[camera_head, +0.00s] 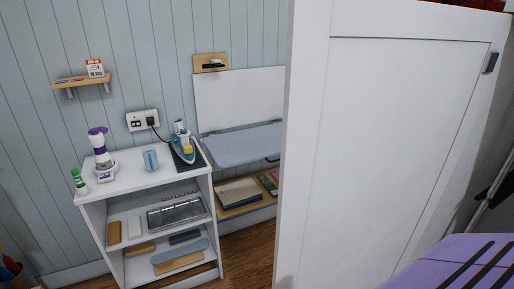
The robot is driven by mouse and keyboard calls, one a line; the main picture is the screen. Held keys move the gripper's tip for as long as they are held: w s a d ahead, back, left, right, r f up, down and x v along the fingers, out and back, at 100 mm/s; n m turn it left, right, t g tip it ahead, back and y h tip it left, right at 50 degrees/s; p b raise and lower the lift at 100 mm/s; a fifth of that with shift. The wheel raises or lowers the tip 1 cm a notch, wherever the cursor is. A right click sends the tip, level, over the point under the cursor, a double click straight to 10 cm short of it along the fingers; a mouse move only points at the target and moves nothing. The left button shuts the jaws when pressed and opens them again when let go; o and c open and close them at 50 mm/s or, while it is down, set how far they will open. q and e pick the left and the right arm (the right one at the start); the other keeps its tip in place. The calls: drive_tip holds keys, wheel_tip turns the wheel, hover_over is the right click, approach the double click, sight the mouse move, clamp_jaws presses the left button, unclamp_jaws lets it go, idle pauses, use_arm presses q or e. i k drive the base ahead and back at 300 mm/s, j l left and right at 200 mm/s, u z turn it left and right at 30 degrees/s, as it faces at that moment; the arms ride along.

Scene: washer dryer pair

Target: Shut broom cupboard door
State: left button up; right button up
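The broom cupboard door is most likely the large white panelled door (395,150) that fills the right half of the head view, standing upright. A small dark handle (491,62) sits near its upper right edge. The door's left edge faces me as a narrow white strip. Its bottom is out of frame, and I cannot tell how far it stands open. Neither of my grippers shows in the view.
A fold-down ironing board (240,145) is partly behind the door. A purple striped surface (440,268) fills the lower right. Wooden floor (248,262) shows between.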

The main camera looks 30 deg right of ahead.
sight(383, 100)
drive_tip(key=i+z, duration=0.2)
drive_tip(key=z, duration=0.3)
drive_tip(key=i+j+z, duration=0.2)
drive_tip(key=z, duration=0.3)
drive_tip(key=i+j+z, duration=0.2)
drive_tip(key=z, duration=0.3)
